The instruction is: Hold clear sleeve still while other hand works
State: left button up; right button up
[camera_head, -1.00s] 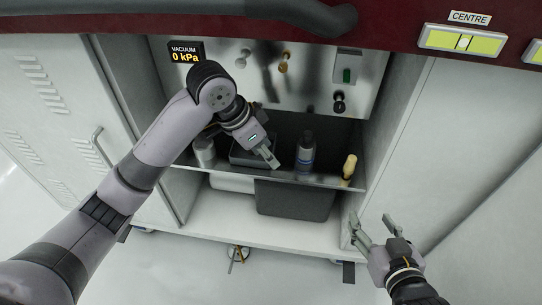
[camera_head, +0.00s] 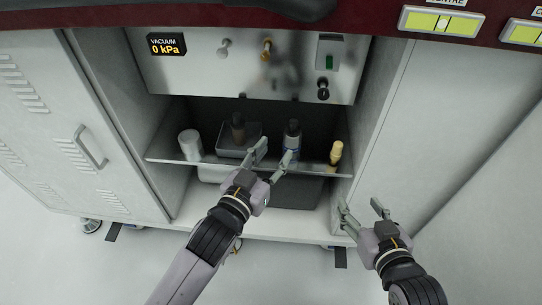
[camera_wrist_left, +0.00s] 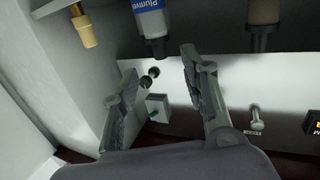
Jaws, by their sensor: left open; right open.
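I cannot make out a clear sleeve in either view. My left gripper (camera_head: 274,152) is open and empty at the front of the shelf, its fingers pointing into the cabinet below the bottle with a blue label (camera_head: 292,138). My right gripper (camera_head: 360,206) is open and empty in front of the cabinet's right side.
Above is a metal panel (camera_head: 205,72) with knobs and a green switch (camera_head: 329,62). A dark bin (camera_head: 300,193) sits below.

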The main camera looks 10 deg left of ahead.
pick_arm(q)
jog(key=shift+t, duration=0.3)
jog(key=x, duration=1.1)
jog(key=shift+s+d+r, duration=0.1)
jog(key=shift+d+r, duration=0.05)
jog(key=shift+r, duration=0.2)
jog(key=shift+c, duration=0.5)
grip_shut()
jog(key=shift+c, duration=2.1)
grip_release()
grip_shut()
pick_arm(e)
jog(key=n+t+y, duration=0.2)
jog(key=t+y, duration=0.2)
send_near(297, 144)
jog(key=x, duration=1)
